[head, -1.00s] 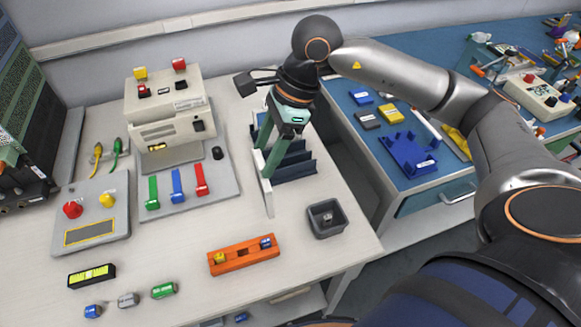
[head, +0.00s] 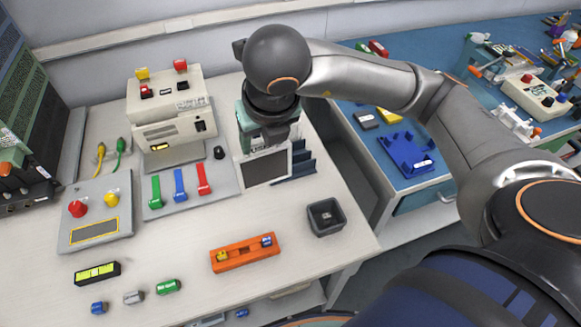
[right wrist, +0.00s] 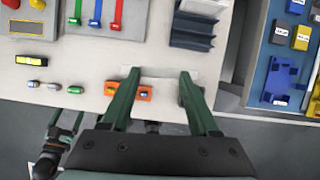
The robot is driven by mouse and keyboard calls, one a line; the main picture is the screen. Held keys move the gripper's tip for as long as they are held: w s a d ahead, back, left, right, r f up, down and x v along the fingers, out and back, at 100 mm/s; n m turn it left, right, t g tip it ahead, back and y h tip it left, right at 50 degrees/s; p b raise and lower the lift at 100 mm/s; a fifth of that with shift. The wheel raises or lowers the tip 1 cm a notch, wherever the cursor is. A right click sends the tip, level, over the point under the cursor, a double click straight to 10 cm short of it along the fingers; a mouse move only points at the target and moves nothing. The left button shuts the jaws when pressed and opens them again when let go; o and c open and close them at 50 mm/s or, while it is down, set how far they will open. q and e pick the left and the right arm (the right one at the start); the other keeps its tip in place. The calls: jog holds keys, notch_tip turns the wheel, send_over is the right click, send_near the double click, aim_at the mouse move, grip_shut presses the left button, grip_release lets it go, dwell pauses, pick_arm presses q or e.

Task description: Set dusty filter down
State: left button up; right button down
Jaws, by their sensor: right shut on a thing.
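The filter is a flat panel with a white frame and a dark grey face (head: 264,168). It stands upright, face toward the head camera, in front of the left part of the dark slotted rack (head: 297,166). My right gripper (head: 262,138) is shut on its upper part, and the fingertips are largely hidden in the head view. In the right wrist view the filter shows as a pale strip (right wrist: 160,76) between the green fingers. I cannot tell whether its lower edge touches the table. What looks like my left gripper (right wrist: 72,128) shows partly at lower left there, its jaws unclear.
A small dark bin (head: 326,217) stands right of the filter, and an orange holder (head: 245,253) lies nearer the front. A beige machine (head: 168,117) stands at left with coloured levers before it. Bare table lies between filter and orange holder.

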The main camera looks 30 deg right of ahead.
jog(key=w+d+f+b, duration=0.3)
jog(key=w+d+f, duration=0.5)
jog(key=d+f, duration=0.3)
notch_tip(320, 180, down, 2)
jog(key=shift+d+f+m, duration=0.15)
jog(key=shift+m, duration=0.25)
jog(key=shift+c, duration=2.3)
grip_release()
jog(key=shift+o, duration=1.6)
